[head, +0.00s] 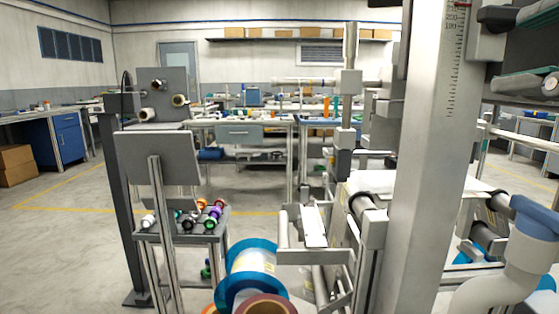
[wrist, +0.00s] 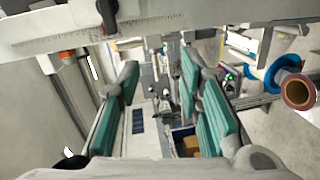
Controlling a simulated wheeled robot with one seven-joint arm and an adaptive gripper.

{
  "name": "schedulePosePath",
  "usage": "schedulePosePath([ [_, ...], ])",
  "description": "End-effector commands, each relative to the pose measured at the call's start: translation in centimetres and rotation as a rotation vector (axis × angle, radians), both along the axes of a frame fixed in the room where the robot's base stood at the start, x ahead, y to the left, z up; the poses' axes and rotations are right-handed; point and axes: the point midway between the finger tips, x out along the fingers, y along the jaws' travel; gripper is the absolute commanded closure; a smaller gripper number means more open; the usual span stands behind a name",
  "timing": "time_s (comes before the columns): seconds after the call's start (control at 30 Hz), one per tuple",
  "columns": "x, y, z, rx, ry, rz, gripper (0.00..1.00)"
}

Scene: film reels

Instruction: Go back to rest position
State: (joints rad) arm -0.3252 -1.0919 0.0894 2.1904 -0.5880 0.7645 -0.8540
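My gripper (wrist: 158,78) shows in the wrist view with its two teal-padded fingers wide apart. I see nothing held between them. Floor and distant workshop furniture show through the gap. A blue-flanged reel (head: 250,270) stands low at the bottom centre of the head view. A brown-rimmed roll (head: 266,305) is in front of it. The roll also shows at the right of the wrist view (wrist: 297,92), apart from my fingers.
A large grey machine column (head: 420,160) with rollers fills the right side of the head view. A small rack (head: 180,238) of colourful spools stands left of centre. Workbenches (head: 240,122) line the back. Open floor (head: 70,240) lies at the left.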

Motion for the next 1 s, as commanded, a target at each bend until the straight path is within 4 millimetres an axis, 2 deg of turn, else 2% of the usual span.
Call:
schedulePosePath([
  [0.13, 1.1, -0.4, -3.4, 0.091, 0.106, -0.053, 0.67],
  [0.27, 1.9, -1.0, -7.6, 0.209, 0.234, -0.132, 0.67],
  [0.37, 2.1, -1.6, -11.8, 0.329, 0.359, -0.224, 0.67],
  [0.47, 1.5, -2.1, -17.3, 0.488, 0.524, -0.369, 0.67],
  [0.6, -1.2, -2.4, -25.0, 0.731, 0.762, -0.643, 0.67],
  [0.7, -4.0, -2.0, -29.2, 0.880, 0.907, -0.851, 0.67],
  [0.8, -7.1, -1.1, -32.3, 1.012, 1.038, -1.075, 0.67],
  [0.87, -9.1, -0.3, -33.8, 1.083, 1.111, -1.219, 0.67],
  [0.9, -8.6, -0.3, -32.3, 1.082, 1.091, -1.188, 0.67],
  [1.0, -8.1, -0.4, -30.3, 1.085, 1.073, -1.165, 0.67],
])
